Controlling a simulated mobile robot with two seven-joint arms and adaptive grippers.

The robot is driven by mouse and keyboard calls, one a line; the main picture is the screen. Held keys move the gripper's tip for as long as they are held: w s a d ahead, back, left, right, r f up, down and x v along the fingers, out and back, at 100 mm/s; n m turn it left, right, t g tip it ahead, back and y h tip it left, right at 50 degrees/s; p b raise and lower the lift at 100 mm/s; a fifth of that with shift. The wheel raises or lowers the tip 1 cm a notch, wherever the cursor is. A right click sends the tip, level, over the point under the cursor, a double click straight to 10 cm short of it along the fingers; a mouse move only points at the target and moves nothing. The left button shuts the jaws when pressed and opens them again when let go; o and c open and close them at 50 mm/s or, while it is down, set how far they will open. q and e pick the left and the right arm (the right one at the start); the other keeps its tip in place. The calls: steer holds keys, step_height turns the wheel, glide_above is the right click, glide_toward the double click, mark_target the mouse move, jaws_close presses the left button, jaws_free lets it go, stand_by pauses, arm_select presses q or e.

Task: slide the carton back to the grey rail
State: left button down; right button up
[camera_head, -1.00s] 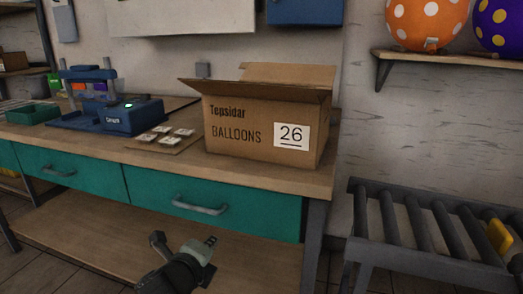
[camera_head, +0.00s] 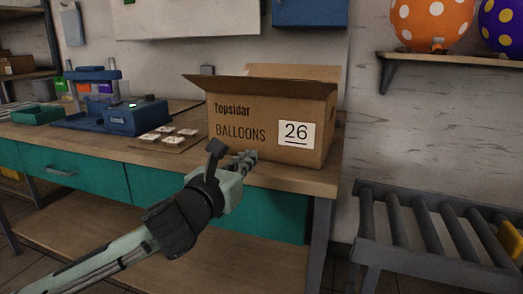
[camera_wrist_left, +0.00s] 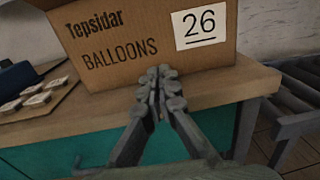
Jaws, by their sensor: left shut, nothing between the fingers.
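The carton (camera_head: 262,125) is brown cardboard with its top flaps open, marked "Topsidar BALLOONS" and "26". It stands upright on the wooden bench top near its right end. My left gripper (camera_head: 250,158) is shut and empty, in front of the carton's lower front face. In the left wrist view the closed fingertips (camera_wrist_left: 160,75) overlap the lower part of the carton (camera_wrist_left: 110,55); I cannot tell whether they touch it. A grey rail behind the carton cannot be made out. My right gripper is not in view.
A blue printing machine (camera_head: 115,115) and several small pale cards (camera_head: 170,133) lie left of the carton. A grey roller conveyor (camera_head: 425,235) stands to the right, below the bench. A shelf (camera_head: 465,60) with balloons hangs at upper right.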

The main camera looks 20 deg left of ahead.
mark_target(265, 142)
arm_select(q)
steer(key=w, duration=0.7)
steer(key=shift+w+d, duration=0.3)
steer(key=shift+d, duration=0.05)
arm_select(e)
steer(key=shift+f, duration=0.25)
arm_select(q)
steer(key=shift+a, duration=0.15)
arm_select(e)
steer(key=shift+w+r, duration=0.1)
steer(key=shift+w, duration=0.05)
